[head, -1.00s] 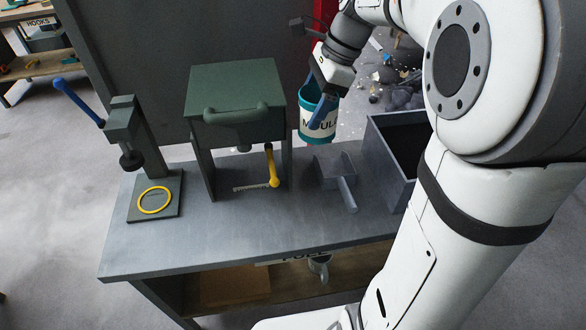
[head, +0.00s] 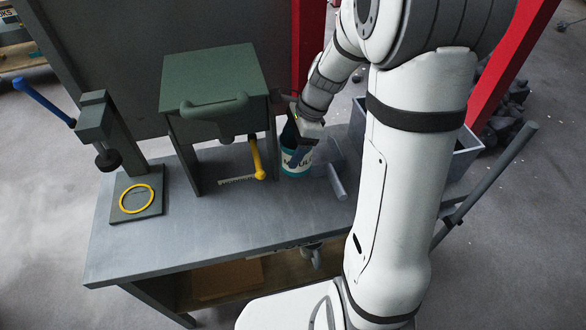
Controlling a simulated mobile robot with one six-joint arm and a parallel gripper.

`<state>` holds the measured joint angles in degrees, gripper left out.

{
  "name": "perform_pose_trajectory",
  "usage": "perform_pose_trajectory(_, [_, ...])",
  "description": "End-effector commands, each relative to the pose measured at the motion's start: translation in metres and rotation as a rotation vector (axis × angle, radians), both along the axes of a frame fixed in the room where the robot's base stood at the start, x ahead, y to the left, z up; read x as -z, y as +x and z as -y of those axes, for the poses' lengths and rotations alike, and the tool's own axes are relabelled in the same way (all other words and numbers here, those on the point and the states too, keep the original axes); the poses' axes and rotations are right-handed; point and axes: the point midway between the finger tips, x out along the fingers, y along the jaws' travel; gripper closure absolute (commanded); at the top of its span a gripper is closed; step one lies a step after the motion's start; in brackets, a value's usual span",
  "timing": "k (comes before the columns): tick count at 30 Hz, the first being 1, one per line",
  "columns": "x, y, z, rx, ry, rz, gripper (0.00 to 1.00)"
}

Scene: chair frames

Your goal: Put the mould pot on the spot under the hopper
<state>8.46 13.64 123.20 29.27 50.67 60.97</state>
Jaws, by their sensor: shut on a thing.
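The mould pot (head: 297,163) is teal and white with a partly covered label. My gripper (head: 297,150) is shut on it from above, at its rim. The pot is upright, just right of the hopper stand and low over the bench; I cannot tell if its base touches. The hopper (head: 213,82) is a green box on legs, with a short spout (head: 226,139) beneath. A yellow lever (head: 257,160) hangs at its right side, between the spout and the pot. The bench under the hopper looks empty; the spot itself I cannot make out clearly.
A press with a yellow ring (head: 137,199) on its base stands at the bench's left. A grey block with a handle (head: 338,182) is close right of the pot. A grey bin (head: 466,157) is further right. The bench front (head: 215,225) is clear.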

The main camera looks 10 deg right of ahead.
Motion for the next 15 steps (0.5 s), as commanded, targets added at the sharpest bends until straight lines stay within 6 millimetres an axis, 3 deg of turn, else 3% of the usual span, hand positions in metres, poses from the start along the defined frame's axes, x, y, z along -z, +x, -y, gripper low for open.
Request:
perform_pose_trajectory(3, [0.029,-0.001,0.000,0.000,0.001,-0.004,0.57])
perform_pose_trajectory(6, [0.044,-0.001,0.000,0.001,0.001,-0.004,0.57])
perform_pose_trajectory(15, [0.070,-0.001,0.001,0.002,0.000,-0.003,0.57])
